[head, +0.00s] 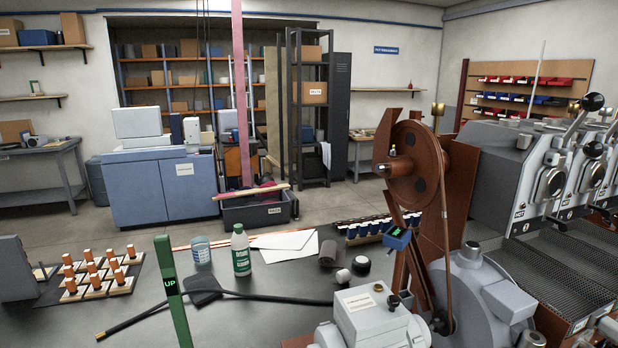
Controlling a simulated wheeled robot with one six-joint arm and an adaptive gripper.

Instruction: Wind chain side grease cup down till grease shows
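A small brass cup (437,109) stands on top of the rust-brown frame, just right of the brown chain wheel (414,163). A second brass cup (573,106) shows farther right, by the grey roasters. A tiny brass-coloured fitting (392,151) sits at the left of the wheel. I cannot tell which one is the chain side grease cup. No grease can be made out on any of them. My gripper is not in view.
A grey drive housing (468,285) and labelled grey box (368,312) stand below the wheel. Grey roasters (490,150) fill the right. Open floor lies behind.

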